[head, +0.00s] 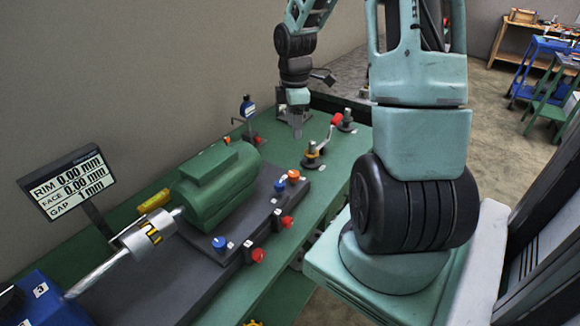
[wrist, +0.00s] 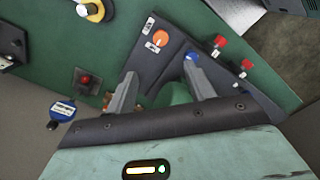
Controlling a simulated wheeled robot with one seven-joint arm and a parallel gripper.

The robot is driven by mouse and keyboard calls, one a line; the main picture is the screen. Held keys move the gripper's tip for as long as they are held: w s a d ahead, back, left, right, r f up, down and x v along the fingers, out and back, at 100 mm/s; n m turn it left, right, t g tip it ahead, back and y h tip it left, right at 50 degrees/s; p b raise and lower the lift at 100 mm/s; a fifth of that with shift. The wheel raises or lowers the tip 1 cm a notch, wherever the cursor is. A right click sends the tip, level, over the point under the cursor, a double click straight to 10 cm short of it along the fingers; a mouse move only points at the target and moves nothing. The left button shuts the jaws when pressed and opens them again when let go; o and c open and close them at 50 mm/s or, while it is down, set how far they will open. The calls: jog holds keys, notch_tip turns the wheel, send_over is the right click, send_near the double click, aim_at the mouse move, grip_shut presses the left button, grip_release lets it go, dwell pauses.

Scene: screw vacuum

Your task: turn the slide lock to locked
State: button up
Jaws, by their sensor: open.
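My gripper (head: 297,131) is open and empty above the far end of the green bench, pointing down. Its two fingers also show apart in the wrist view (wrist: 160,78), with nothing between them. No part is legibly labelled as the slide lock, so I cannot tell which control it is or its setting. A black knob with a red part (head: 346,119) stands further right. An orange knob (wrist: 160,38) and a blue knob (wrist: 192,58) sit on the dark plate.
A green motor housing (head: 219,187) stands on the dark base, coupled to a shaft. Red knobs (head: 287,222) line the front side. A blue gauge (head: 247,107) stands near the wall. A display (head: 69,184) reads rim 0.00, face 0.00, gap 1 mm.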

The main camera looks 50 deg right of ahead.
aim_at(294, 173)
notch_tip(294, 173, down, 16)
jog(key=shift+f, duration=0.15)
dwell(0.3)
jog(key=c, duration=1)
jog(key=shift+o, duration=0.2)
